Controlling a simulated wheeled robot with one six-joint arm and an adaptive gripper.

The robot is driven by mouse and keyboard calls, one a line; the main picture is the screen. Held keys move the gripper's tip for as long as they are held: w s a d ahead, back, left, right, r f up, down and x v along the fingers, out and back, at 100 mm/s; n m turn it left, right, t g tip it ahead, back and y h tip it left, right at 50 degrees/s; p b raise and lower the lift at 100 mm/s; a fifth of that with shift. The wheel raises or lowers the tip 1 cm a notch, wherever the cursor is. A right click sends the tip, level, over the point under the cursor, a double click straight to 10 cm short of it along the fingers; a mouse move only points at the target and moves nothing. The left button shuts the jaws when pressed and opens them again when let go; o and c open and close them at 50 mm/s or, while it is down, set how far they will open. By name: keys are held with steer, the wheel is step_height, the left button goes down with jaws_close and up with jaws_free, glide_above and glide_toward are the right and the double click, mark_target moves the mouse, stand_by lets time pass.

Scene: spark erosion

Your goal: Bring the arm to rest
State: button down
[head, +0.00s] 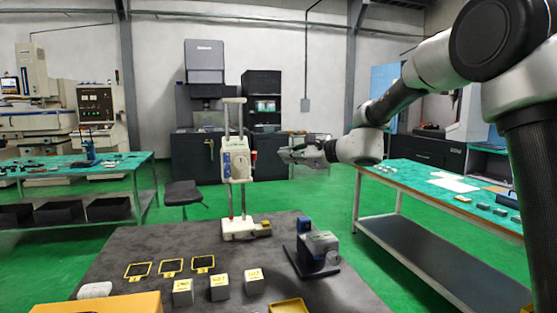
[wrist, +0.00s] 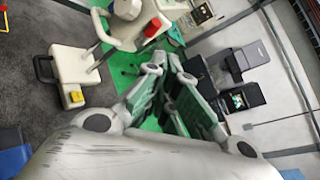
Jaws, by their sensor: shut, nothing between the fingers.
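My arm reaches in from the right in the head view. My gripper (head: 287,154) is held level in the air above the grey table, pointing left. It is shut with nothing between its fingers; the closed fingers also show in the wrist view (wrist: 165,72). The white height-gauge-like stand (head: 239,165) stands upright on the table, to the left of the gripper. In the wrist view the stand (wrist: 75,68) lies left of the fingers. I cannot tell how near the gripper is to it in depth.
The grey table (head: 140,245) holds grey blocks (head: 219,288), yellow-framed black pads (head: 172,267), a blue-grey device (head: 312,250) and a yellow tray (head: 289,306). Green-topped benches stand left (head: 125,164) and right (head: 420,184). A stool (head: 184,193) stands behind the table. Green floor lies open between.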

steer(key=s+d+r, duration=0.3)
steer(key=d, duration=0.2)
steer(key=s+d+f+n+g+h, duration=0.3)
steer(key=s+d+f+n, duration=0.3)
steer(key=s, duration=0.3)
steer(key=s+d+f+n+g+h, duration=0.2)
steer(key=s+d+f+n+g, duration=0.25)
steer(key=s+f, duration=0.35)
steer(key=s+d+r+n+t+h, duration=0.1)
steer(key=s+d+n+h, duration=0.6)
steer(key=s+d, duration=1.2)
steer(key=shift+s+r+t+h, duration=0.3)
steer(key=shift+s+t, duration=0.35)
steer(key=shift+s, duration=0.3)
